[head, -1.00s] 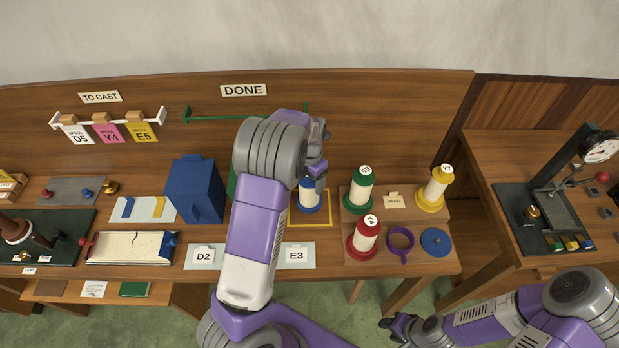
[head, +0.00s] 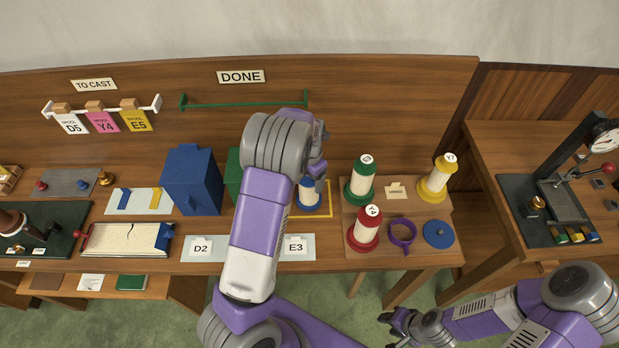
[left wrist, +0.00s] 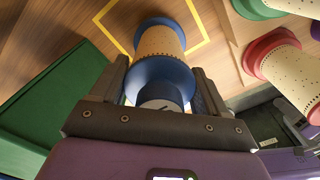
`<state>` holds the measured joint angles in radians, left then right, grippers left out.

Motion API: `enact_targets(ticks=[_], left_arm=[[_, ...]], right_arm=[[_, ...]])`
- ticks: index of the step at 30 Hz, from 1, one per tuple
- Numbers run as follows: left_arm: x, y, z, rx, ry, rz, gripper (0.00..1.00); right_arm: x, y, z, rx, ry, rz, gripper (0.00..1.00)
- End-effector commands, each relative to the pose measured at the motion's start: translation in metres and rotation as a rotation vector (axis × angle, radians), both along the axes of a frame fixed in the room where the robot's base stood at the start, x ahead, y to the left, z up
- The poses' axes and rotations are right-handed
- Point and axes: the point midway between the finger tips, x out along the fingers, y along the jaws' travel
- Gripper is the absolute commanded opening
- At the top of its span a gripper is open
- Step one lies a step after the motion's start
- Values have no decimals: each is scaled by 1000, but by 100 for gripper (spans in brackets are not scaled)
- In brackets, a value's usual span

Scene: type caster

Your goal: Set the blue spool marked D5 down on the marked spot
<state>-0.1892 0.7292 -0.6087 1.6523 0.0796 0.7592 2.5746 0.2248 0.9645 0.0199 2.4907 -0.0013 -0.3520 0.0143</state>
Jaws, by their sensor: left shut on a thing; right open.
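My left gripper (left wrist: 160,70) is shut on the blue spool (left wrist: 160,45), whose near end is a blue flange and cap between the fingers. The spool's mark cannot be read. The spool also shows in the head view (head: 308,196), partly hidden behind my left arm. Its far flange lies within the yellow square outline (left wrist: 203,30) on the bench, the marked spot, seen also in the head view (head: 331,203). I cannot tell whether the spool touches the bench. My right gripper (head: 398,330) is open and empty, low in front of the bench.
A board right of the outline holds a green spool (head: 361,180), a red spool (head: 365,232), a yellow spool (head: 437,180), a purple ring (head: 403,233) and a blue disc (head: 438,234). A blue box (head: 190,180) and partly hidden green box (head: 233,175) stand left of the spool.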

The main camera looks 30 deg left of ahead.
Motion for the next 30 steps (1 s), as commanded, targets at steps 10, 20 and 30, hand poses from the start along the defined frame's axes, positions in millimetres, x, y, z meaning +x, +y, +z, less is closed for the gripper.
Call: enact_targets(ticks=[10,20,30], left_arm=[[0,0,-3,0,-1,0,10],[0,0,-10,1,-1,0,10],[0,0,-12,0,-1,0,100]], right_arm=[[0,0,-2,0,0,0,43],[0,0,-6,0,0,0,43],[0,0,-6,0,0,0,43]])
